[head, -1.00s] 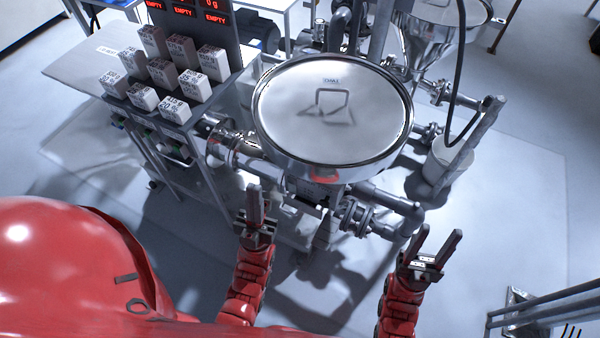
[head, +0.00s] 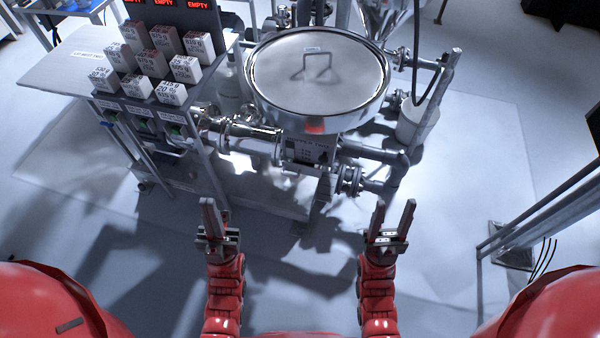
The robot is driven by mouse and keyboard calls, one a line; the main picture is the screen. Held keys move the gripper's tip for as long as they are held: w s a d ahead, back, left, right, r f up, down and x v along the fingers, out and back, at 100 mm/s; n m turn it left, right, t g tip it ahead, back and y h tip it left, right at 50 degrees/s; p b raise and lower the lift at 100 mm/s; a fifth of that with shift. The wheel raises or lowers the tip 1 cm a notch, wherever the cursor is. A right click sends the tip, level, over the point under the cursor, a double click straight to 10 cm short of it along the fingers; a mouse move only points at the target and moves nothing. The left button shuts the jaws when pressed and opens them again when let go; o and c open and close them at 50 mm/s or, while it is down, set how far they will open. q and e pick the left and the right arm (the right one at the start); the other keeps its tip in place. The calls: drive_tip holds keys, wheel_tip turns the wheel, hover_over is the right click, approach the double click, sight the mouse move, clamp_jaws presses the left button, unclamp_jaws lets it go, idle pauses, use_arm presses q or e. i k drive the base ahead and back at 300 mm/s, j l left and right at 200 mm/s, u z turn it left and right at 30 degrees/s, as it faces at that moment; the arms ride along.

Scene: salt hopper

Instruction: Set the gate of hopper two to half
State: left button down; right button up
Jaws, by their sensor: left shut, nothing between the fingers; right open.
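A round steel hopper (head: 275,85) with a shiny lid and a wire handle stands at the centre of the head view. Below its front rim is a boxy outlet with a label plate (head: 303,150), and pipe fittings run to both sides. I cannot read the label or tell the gate's position. My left gripper (head: 213,213) is shut and empty, in front of and below the hopper at left. My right gripper (head: 391,217) is open and empty, in front of the pipes at right. Both are apart from the hopper.
A shelf of several labelled white blocks (head: 150,65) stands at the left, below red "EMPTY" displays (head: 165,5). A second hopper (head: 385,18) is partly cut off at the back. A white bucket (head: 415,122) is at right. A metal rail (head: 545,212) stands at the right. Floor before the hopper is clear.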

sight(298, 166)
drive_tip(key=i+j+z, duration=0.2)
drive_tip(key=j+z, duration=0.15)
drive_tip(key=i+j+z, duration=0.1)
drive_tip(key=j+z, duration=0.25)
drive_tip(key=i+j+z, duration=0.1)
drive_tip(key=j+z, duration=0.25)
drive_tip(key=j, duration=0.1)
